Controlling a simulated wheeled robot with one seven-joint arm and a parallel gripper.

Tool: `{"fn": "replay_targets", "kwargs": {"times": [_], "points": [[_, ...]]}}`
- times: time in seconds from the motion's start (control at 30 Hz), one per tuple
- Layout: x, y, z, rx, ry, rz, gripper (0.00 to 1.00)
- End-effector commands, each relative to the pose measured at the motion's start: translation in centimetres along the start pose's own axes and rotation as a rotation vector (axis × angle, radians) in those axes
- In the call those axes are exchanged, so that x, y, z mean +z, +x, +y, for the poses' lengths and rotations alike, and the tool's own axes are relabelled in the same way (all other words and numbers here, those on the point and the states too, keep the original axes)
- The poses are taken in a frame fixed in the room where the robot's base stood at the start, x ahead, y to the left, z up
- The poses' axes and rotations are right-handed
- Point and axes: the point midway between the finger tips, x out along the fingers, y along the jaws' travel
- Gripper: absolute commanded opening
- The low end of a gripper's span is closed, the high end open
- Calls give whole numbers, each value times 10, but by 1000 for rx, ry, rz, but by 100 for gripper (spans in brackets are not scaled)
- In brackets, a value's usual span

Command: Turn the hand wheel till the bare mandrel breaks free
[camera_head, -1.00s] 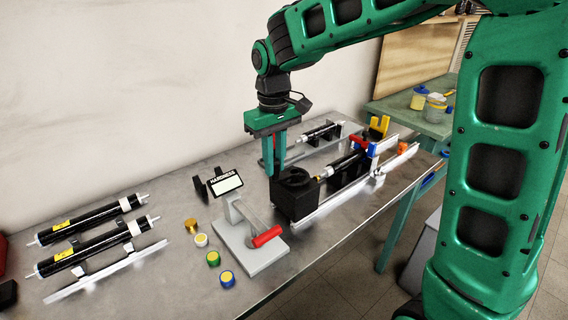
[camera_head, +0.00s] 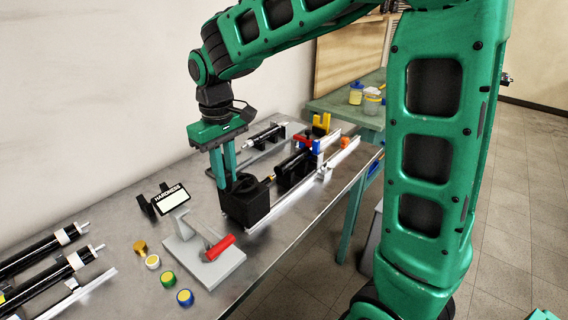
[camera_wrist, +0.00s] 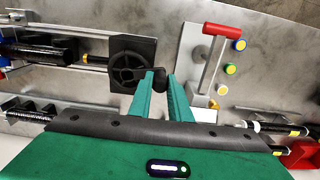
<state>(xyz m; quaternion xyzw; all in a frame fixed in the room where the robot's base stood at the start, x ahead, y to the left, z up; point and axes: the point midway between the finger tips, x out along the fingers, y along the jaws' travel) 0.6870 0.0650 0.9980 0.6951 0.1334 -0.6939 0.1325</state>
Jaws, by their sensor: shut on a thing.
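The black hand wheel (camera_head: 246,183) lies flat on top of a black box (camera_head: 247,207) at the near end of a metal rail. In the wrist view the spoked wheel (camera_wrist: 127,68) shows beside my fingertips. My gripper (camera_head: 229,186) points down at the wheel's left side. In the wrist view my gripper (camera_wrist: 161,82) is shut on a dark knob (camera_wrist: 160,77) at the wheel's edge. A dark mandrel (camera_head: 292,166) lies along the rail behind the box, with a brass-coloured end (camera_head: 268,179) towards it. I cannot tell whether the mandrel is loose.
A grey stand with a red handle (camera_head: 219,247) stands in front of the box, beside a HARDNESS display (camera_head: 174,199). Several coloured-lidded pots (camera_head: 168,279) and black tubes (camera_head: 40,276) are at the left. A green table (camera_head: 345,103) stands behind.

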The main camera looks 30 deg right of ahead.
Motion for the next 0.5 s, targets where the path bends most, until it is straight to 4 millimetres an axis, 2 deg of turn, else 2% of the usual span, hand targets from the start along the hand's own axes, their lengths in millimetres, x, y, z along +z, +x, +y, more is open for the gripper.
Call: {"fn": "replay_targets", "kwargs": {"times": [0.03,0.1,0.5], "points": [[2,4,0,-1,2,-10,22],[2,4,0,-1,2,-10,36],[0,-5,0,0,1,-2,36]]}}
